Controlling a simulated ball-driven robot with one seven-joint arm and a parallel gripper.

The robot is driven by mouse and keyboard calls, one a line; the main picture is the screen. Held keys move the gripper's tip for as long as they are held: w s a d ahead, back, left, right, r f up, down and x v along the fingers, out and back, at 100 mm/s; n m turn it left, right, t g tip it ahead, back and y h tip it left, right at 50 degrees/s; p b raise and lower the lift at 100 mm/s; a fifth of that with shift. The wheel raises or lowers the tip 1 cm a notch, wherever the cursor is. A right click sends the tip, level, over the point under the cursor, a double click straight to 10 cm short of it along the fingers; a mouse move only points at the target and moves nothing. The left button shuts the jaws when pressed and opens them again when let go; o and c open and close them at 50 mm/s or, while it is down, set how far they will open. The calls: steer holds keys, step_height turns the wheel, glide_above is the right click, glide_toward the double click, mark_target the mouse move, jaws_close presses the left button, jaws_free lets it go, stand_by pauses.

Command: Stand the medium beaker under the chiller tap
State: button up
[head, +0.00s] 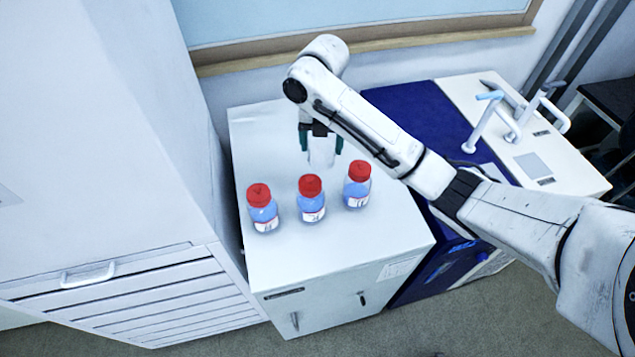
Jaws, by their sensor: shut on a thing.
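My gripper (320,143) points down over the back of the white cabinet top and is shut on a clear, pale beaker (321,158). The beaker hangs upright between the dark fingers, behind the red-capped bottles. I cannot tell whether its base touches the cabinet top. A white tap with a blue handle (484,115) stands at the right, by the edge of a blue top, and is probably the chiller tap. A second white tap (528,112) stands just behind it to the right. No other beaker is visible to compare sizes.
Three red-capped bottles with blue liquid (263,214) (311,205) (357,191) stand in a row on the white cabinet (370,236), in front of the beaker. The blue top (425,110) looks clear where visible. A tall grey cabinet (110,130) rises at the left.

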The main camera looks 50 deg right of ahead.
mark_target(321, 171)
steer(key=shift+w+a+f, duration=0.1)
steer(key=shift+f, duration=0.45)
step_height(321, 171, down, 5)
steer(key=shift+r+b, duration=0.15)
steer(key=shift+b, duration=1)
steer(key=shift+f+p, duration=0.35)
steer(key=shift+f, duration=2)
steer(key=o, duration=1.1)
